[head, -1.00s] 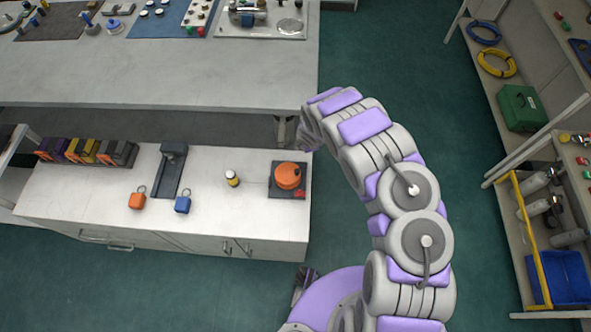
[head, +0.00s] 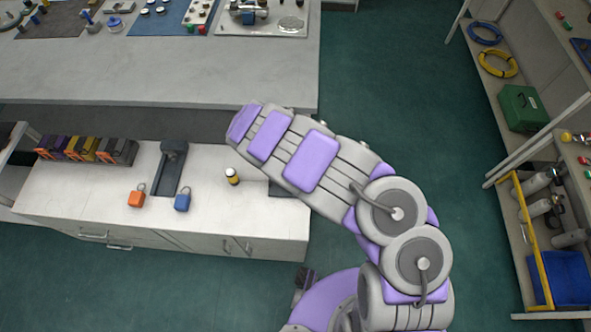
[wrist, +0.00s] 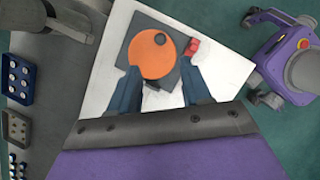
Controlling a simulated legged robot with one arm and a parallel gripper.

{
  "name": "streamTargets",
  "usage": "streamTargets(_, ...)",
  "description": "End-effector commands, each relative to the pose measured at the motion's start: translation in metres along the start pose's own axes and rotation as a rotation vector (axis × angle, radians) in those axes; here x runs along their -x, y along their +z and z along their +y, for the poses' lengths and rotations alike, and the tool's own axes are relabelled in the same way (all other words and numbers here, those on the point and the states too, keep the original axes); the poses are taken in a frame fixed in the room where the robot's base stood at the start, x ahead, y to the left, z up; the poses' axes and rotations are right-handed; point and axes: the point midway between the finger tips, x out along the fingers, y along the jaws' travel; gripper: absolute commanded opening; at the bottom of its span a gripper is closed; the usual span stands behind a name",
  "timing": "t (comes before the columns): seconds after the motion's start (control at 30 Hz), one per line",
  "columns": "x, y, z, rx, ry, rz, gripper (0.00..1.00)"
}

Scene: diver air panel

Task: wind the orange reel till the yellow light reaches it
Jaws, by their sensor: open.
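The orange reel (wrist: 153,54), a round disc with a dark knob on its rim, sits on a dark square plate (wrist: 140,22) in the wrist view. My arm hides the reel in the head view. My gripper (wrist: 157,68) is open above the plate, its two dark fingers apart at the lower left and lower right of the reel. I cannot tell whether they touch it. A small yellow and black cylinder with a pale top (head: 232,176), which looks like the yellow light, stands upright on the white bench, left of the reel's plate.
A red part (wrist: 193,46) sits beside the reel. On the white bench (head: 90,200) are an orange padlock (head: 136,198), a blue padlock (head: 182,202) and a dark stand (head: 170,170). A larger grey table (head: 180,75) stands behind.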

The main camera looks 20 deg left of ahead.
Motion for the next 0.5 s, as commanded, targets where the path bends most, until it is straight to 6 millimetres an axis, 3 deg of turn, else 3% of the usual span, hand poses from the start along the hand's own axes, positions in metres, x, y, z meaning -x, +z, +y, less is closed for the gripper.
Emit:
streamTargets(0.1, -0.030, -0.002, -0.002, -0.001, -0.005, 0.003, 0.48)
streamTargets(0.5, -0.099, -0.002, -0.001, -0.001, -0.001, 0.002, 0.48)
